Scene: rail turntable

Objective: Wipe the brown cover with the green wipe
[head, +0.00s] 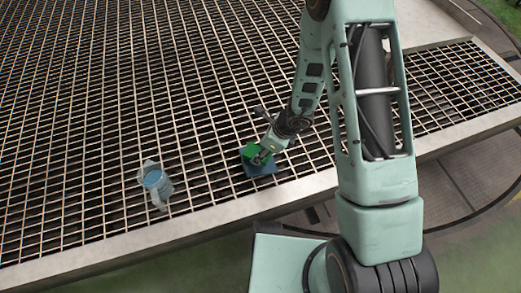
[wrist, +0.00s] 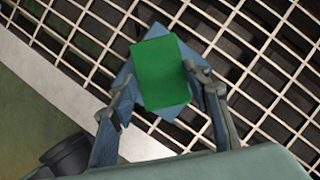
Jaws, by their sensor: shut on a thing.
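In the wrist view the green wipe (wrist: 162,70) sits between the two fingers of my gripper (wrist: 160,80). My gripper (head: 262,157) is shut on it. A flat blue square (head: 264,171) lies on the grating under the wipe; its corners show around the wipe in the wrist view (wrist: 172,112). I cannot tell whether the wipe touches the square. I see no brown cover in either view; the only flat piece under the wipe looks blue.
The pale metal edge (head: 215,214) of the grating runs close in front of the square. The grating beyond and to the left is mostly clear.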

